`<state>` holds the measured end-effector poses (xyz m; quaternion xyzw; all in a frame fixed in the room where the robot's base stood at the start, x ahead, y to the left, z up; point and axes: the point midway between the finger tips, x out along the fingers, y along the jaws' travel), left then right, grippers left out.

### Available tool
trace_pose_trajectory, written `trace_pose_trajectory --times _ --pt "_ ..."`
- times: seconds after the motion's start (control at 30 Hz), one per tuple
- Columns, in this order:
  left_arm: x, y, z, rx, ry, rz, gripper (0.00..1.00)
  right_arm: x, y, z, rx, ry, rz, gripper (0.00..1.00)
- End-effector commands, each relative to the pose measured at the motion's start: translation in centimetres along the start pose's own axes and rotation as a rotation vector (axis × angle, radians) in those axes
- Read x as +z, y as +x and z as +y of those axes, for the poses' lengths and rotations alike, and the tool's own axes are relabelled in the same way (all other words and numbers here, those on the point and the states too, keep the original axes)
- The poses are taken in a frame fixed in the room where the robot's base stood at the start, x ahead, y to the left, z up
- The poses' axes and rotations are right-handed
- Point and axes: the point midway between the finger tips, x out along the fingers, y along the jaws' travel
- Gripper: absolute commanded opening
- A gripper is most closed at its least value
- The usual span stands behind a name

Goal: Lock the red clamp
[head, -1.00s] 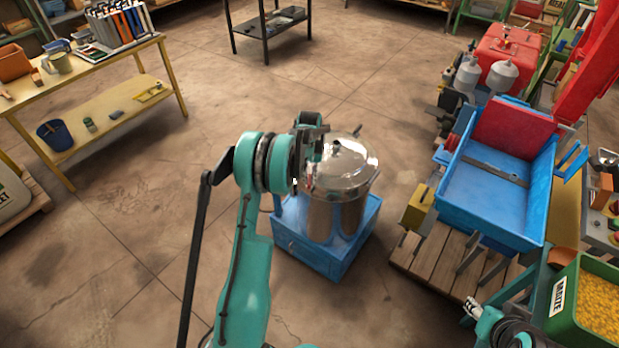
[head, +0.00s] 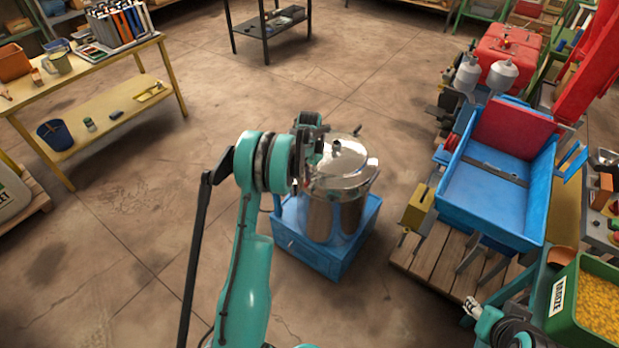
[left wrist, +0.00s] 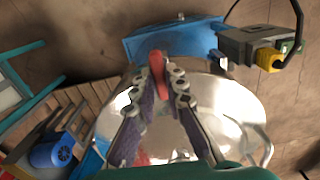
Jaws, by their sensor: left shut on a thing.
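The red clamp (left wrist: 157,72) shows in the left wrist view as a red lever between the fingertips of my left gripper (left wrist: 163,88), which is shut on it. In the head view my left gripper (head: 309,160) is at the left rim of a shiny steel pot (head: 334,210) with a domed lid (head: 345,163). The clamp is hidden there behind the gripper and wrist. The clamp's base and catch cannot be made out.
The pot stands on a blue base (head: 318,258). To the right are a blue hopper (head: 487,205) on a wooden pallet (head: 432,262) and a green crate of maize (head: 562,327). A yellow table (head: 120,62) stands at the left. The floor between is clear.

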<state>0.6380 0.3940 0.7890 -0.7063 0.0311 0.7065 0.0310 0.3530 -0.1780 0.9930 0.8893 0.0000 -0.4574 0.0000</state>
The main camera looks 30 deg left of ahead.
Motion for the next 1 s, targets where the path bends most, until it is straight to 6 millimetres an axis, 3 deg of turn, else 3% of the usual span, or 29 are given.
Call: trace_pose_trajectory --times 0.4,0.43,0.5,0.83,1.0 --pt "-0.1 0.0 0.0 -0.001 0.007 0.002 0.00 0.0 0.0 0.0 0.000 0.000 0.000 0.40" --pt "-0.1 0.0 0.0 -0.001 0.007 0.002 0.20 0.0 0.0 0.0 0.000 0.000 0.000 0.40" --pt "-0.1 0.0 0.0 -0.001 0.007 0.001 0.33 0.0 0.0 0.0 0.000 0.000 0.000 0.40" --pt "0.0 -0.3 0.0 0.000 0.006 0.001 0.33 0.0 0.0 0.0 0.000 0.000 0.000 0.40" --pt "0.0 -2.5 0.0 0.000 0.006 0.001 0.33 0.0 0.0 0.0 0.000 0.000 0.000 0.40"
